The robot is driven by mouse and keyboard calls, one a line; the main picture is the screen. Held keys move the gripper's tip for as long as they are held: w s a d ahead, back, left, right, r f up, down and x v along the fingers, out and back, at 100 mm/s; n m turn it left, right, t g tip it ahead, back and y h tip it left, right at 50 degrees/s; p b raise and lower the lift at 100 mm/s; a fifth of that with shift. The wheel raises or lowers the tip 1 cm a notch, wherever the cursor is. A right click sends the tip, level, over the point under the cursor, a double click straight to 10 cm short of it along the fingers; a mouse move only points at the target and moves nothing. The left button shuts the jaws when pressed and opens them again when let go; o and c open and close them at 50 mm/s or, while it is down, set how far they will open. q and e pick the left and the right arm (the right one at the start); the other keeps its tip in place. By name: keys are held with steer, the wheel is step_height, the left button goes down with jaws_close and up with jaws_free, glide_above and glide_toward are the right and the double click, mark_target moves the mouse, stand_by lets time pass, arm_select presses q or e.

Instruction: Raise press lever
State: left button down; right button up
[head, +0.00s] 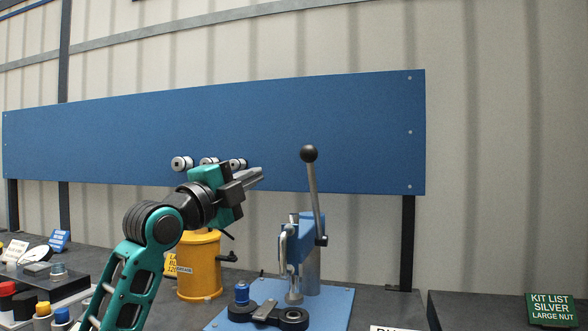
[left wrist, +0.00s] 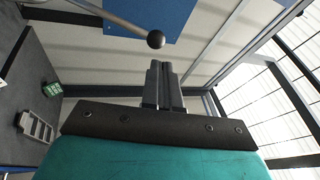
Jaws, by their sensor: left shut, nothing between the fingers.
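The press lever (head: 314,197) is a grey rod with a black ball knob (head: 309,153). It stands nearly upright, tilted slightly left, on the blue press (head: 290,250). My left gripper (head: 258,174) is shut and empty, left of the lever and a little below the knob's height, apart from it in the head view. In the left wrist view the shut fingers (left wrist: 164,85) point towards the scene. The lever rod (left wrist: 110,17) and its knob (left wrist: 156,39) show just beyond the fingertips there. My right gripper is not in view.
The press stands on a blue base plate (head: 335,305) with a black two-ring part (head: 268,314) and a blue-capped fitting (head: 242,292). A yellow cylinder (head: 199,265) stands left, below my arm. A blue board (head: 370,130) is behind. A green kit sign (head: 552,310) is at right.

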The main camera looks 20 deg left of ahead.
arm_select(q)
steer(key=s+m+h, duration=0.1)
steer(key=m, duration=0.1)
steer(key=p, duration=0.2)
glide_toward(303, 155)
steer(key=shift+m+g, duration=0.3)
steer(key=x, duration=0.5)
steer(key=shift+w+r, duration=0.2)
steer(key=shift+r, duration=0.2)
steer(key=shift+w+d+r, duration=0.1)
steer(key=shift+w+d, duration=0.05)
steer(key=shift+w, duration=0.5)
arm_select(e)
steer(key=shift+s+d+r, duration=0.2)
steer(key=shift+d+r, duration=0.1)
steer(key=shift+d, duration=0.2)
